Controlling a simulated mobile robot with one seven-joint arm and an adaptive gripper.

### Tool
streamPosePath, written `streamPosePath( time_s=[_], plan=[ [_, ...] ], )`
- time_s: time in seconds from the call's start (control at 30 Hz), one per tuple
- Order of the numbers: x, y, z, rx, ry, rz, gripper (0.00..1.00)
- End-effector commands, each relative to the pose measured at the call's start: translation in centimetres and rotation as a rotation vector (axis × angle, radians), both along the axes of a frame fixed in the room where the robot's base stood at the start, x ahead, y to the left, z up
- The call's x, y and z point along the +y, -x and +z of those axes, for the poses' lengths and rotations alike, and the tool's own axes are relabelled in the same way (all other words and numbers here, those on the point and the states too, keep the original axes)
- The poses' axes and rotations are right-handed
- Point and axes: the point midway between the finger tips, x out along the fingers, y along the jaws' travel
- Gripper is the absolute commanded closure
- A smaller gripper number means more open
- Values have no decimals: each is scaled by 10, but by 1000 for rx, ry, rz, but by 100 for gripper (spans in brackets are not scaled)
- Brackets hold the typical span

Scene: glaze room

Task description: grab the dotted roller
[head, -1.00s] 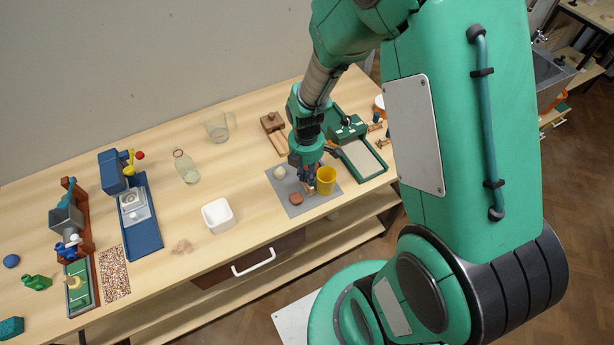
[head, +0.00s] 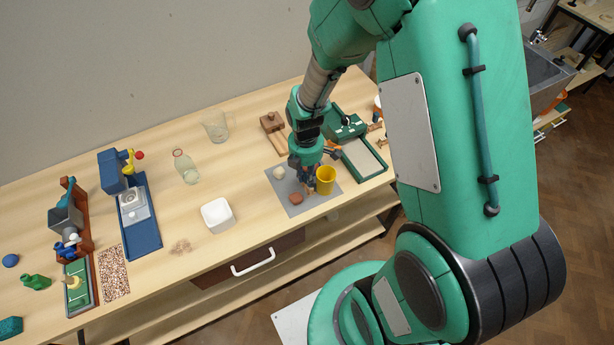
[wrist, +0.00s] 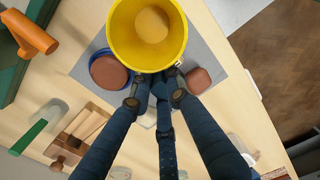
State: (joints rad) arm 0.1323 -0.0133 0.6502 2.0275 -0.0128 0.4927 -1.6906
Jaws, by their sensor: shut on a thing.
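My gripper (wrist: 155,99) points down over the grey mat (wrist: 232,62), beside the yellow cup (wrist: 150,58). It also shows in the head view (head: 307,186). In the head view I cannot make the roller out from the fingers. Whether it is clear of the mat, I cannot tell.
The yellow cup (head: 325,180), with a tan round thing inside, stands very close to the fingertips. A reddish-brown lump (wrist: 198,80) and a dark-rimmed reddish round thing (wrist: 108,72) flank them. A pale ball (head: 279,173) is left of my gripper. A white bowl (head: 217,215) stands further left.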

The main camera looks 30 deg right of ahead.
Motion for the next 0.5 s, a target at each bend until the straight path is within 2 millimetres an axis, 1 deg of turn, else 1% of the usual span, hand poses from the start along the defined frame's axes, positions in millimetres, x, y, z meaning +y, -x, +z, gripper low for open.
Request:
streamPosePath(
  time_s=[0.03,0.07,0.13,0.3,0.5],
  plan=[
    [1,5,-9,10,-2,0,100],
    [1,6,-10,11,-2,0,80],
    [1,6,-10,12,-2,0,66],
    [1,9,-13,17,-3,0,65],
    [1,5,-9,10,-2,0,65]
  ],
)
